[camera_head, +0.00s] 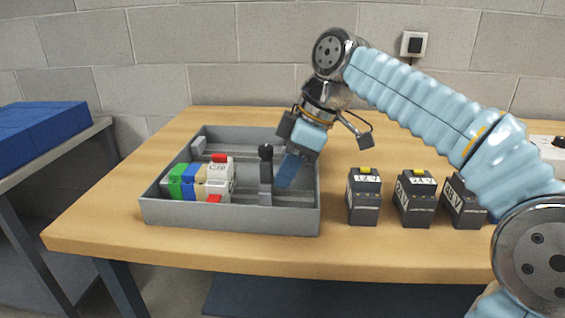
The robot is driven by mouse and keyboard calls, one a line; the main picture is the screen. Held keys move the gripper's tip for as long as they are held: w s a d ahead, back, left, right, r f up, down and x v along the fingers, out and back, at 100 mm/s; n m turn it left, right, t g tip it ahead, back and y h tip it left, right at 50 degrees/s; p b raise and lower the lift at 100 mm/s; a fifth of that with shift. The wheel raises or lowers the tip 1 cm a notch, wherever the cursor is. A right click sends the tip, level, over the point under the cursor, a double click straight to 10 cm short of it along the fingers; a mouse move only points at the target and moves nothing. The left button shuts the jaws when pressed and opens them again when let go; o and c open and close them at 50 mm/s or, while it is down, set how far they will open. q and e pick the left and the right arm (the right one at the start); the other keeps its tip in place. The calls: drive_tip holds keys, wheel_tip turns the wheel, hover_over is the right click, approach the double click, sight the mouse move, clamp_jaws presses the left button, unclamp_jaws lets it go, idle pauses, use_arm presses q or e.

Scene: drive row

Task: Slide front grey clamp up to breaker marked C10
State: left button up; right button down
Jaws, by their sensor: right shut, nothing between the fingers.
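The grey clamp (266,187), with a black knob on top, stands upright in the grey tray (230,221). A gap separates it from the row to its left. The white breaker (217,181) with red parts ends that row on the right; its label is too small to read surely. My right gripper (285,172) points down into the tray just right of the clamp. It is shut and empty, with its blue fingers together; I cannot tell whether they touch the clamp. My left gripper is not in view.
Green (177,183), blue and tan blocks fill the row left of the white breaker. A small grey block (198,147) sits at the tray's back left. Three dark modules with yellow tops (364,196) stand on the table (300,256) right of the tray.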

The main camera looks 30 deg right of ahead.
sight(265, 147)
drive_tip(key=shift+w+a+p, duration=0.25)
drive_tip(key=shift+w+a, duration=0.2)
drive_tip(key=shift+a, duration=0.3)
drive_tip(key=shift+w+a+p, duration=0.2)
drive_tip(key=shift+w+a, duration=0.25)
drive_tip(key=shift+a, duration=0.25)
drive_tip(key=shift+w+a+p, duration=0.25)
drive_tip(key=shift+w+a, duration=0.2)
drive_tip(key=shift+a, duration=0.3)
drive_tip(key=shift+d, duration=0.1)
drive_tip(key=shift+s+d+r, duration=0.1)
drive_tip(key=shift+s+d, duration=0.2)
drive_tip(key=shift+d, duration=0.15)
wheel_tip(265, 147, up, 3)
drive_tip(key=shift+f+p, duration=0.15)
drive_tip(key=shift+p, duration=0.3)
drive_tip(key=shift+r, duration=0.35)
wheel_tip(265, 147, up, 6)
drive_tip(key=shift+f, duration=0.2)
drive_tip(key=shift+r, duration=0.45)
